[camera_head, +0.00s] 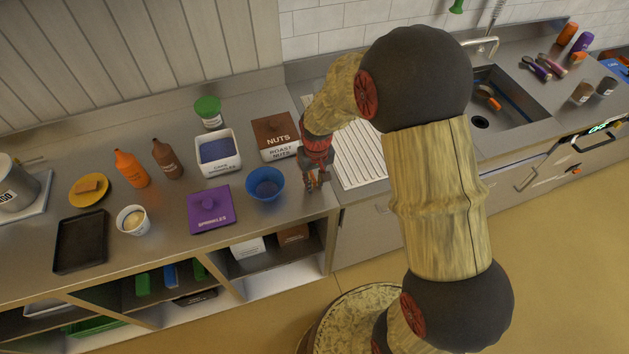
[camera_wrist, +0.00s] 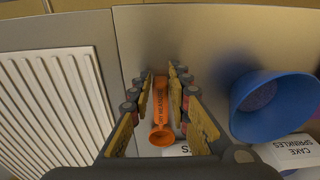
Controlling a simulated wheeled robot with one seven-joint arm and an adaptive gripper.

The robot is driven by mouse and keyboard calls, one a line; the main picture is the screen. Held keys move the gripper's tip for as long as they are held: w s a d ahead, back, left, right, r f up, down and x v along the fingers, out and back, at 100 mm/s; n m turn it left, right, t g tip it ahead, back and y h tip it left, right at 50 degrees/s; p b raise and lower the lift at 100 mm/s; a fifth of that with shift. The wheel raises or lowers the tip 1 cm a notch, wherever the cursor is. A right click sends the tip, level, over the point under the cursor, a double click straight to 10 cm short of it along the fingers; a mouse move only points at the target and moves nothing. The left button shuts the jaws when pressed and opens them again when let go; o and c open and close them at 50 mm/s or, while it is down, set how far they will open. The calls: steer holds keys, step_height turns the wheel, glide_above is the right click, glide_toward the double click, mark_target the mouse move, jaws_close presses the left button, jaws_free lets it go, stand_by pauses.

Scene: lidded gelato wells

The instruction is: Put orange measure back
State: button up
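The orange measure (camera_wrist: 160,105) shows in the wrist view, its long lettered handle pointing away from me and its round bowl end nearer. My gripper (camera_wrist: 161,78) has one finger on each side of the handle, with narrow gaps visible, so it looks open around the measure. In the head view my gripper (camera_head: 314,184) is low over the counter's front edge, just right of the blue bowl (camera_head: 265,184); the measure is hard to make out there. The blue bowl is also in the wrist view (camera_wrist: 262,105), right of the fingers.
The cake sprinkles well (camera_head: 218,168) stands open behind the purple sprinkles lid (camera_head: 211,211). The roast nuts well (camera_head: 283,154) has its brown nuts lid (camera_head: 275,128) on top. The ribbed drainboard (camera_head: 360,160) and sink (camera_head: 500,105) lie right. Bottles and a white cup (camera_head: 134,221) stand left.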

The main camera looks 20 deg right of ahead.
steer(key=o, duration=0.4)
steer(key=shift+c, duration=0.2)
steer(key=shift+o, duration=1.1)
steer(key=shift+r, duration=0.15)
step_height(320, 180, up, 8)
steer(key=p, duration=0.5)
steer(key=shift+s, duration=0.3)
